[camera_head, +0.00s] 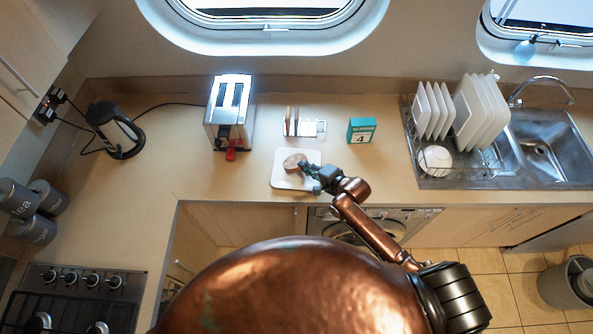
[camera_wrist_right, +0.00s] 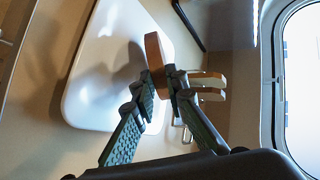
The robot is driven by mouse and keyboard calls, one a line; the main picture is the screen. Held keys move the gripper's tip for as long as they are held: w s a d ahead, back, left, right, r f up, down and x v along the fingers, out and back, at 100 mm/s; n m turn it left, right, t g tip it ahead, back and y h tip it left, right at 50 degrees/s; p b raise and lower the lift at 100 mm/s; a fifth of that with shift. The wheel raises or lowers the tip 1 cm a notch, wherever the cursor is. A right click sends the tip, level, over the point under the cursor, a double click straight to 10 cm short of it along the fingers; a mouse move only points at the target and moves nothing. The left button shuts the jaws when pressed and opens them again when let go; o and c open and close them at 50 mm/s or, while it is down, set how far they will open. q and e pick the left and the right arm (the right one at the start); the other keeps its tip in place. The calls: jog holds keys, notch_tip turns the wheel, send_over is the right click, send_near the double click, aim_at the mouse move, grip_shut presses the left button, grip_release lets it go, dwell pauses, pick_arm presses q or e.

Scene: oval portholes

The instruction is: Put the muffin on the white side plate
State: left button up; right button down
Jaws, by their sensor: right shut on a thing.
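The muffin (camera_head: 293,161) is a small, flat, brown round piece over the white side plate (camera_head: 280,182), a square plate with rounded corners on the counter. My right gripper (camera_head: 311,170) reaches in from the lower right and is shut on the muffin. In the right wrist view, the muffin (camera_wrist_right: 154,48) stands edge-on at the fingertips (camera_wrist_right: 161,78), with the plate (camera_wrist_right: 85,100) to its left. I cannot tell whether the muffin touches the plate. My left gripper is not in view.
Behind the plate stand a toast rack (camera_head: 309,127), a toaster (camera_head: 231,108) and a green box (camera_head: 361,130). A dish rack (camera_head: 452,160) with white plates and a bowl is to the right, beside the sink (camera_head: 550,145). A kettle (camera_head: 117,133) is at left. Counter left of the plate is clear.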

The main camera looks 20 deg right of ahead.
jog(key=shift+f, duration=0.3)
jog(key=c, duration=2.1)
grip_release()
jog(key=p+v, duration=0.6)
jog(key=v, duration=0.1)
jog(key=shift+w, duration=0.1)
jog(key=shift+s+d+r+p, duration=0.1)
jog(key=shift+s+r+p, duration=0.15)
jog(key=shift+p, duration=0.25)
jog(key=shift+s+d, duration=0.1)
jog(key=shift+s, duration=0.2)
